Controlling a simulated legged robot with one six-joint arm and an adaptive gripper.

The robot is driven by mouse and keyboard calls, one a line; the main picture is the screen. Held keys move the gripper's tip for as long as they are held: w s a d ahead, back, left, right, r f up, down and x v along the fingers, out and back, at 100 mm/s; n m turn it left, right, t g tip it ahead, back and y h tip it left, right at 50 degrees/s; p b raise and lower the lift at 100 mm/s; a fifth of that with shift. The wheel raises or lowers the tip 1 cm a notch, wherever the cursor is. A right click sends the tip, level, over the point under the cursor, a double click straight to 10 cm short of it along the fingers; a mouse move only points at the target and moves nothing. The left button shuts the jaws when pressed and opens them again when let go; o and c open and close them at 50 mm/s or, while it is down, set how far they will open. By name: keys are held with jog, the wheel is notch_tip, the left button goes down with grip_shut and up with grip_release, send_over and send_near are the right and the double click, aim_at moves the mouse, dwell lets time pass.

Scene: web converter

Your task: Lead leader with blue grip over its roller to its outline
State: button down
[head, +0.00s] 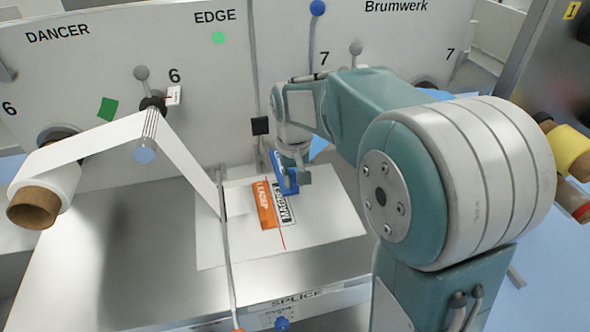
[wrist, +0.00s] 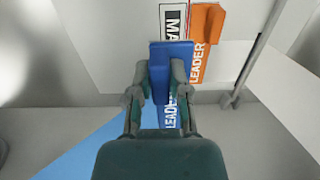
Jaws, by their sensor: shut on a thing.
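My gripper (head: 296,172) is shut on the blue grip (wrist: 172,54) of the blue leader (wrist: 168,117), low over the splice table. In the wrist view my gripper (wrist: 160,75) has a finger on each side of the grip. The blue leader, lettered in white, runs back beneath my gripper, partly hidden. A black-edged white outline lettered MAGNET (head: 287,206) is just ahead of the grip; it also shows in the wrist view (wrist: 173,20). The blue web (head: 318,148) shows behind my gripper near roller 7 (head: 355,48). Whether it passes over that roller is hidden by my arm.
An orange leader (head: 266,206) lies on the white sheet (head: 325,225), beside the outline. White web runs from a roll (head: 58,185) over roller 6 (head: 145,153) down to the sheet. The sheet's right side is clear.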

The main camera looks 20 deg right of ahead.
send_over(291, 218)
jog(key=shift+a+f, duration=0.1)
jog(key=shift+f, duration=2.8)
jog(key=shift+w+f, duration=0.1)
jog(key=shift+f, duration=1.95)
jog(key=shift+f, duration=0.3)
jog(key=c, duration=0.5)
grip_release()
jog(key=shift+c, duration=0.2)
jog(key=shift+r, duration=0.15)
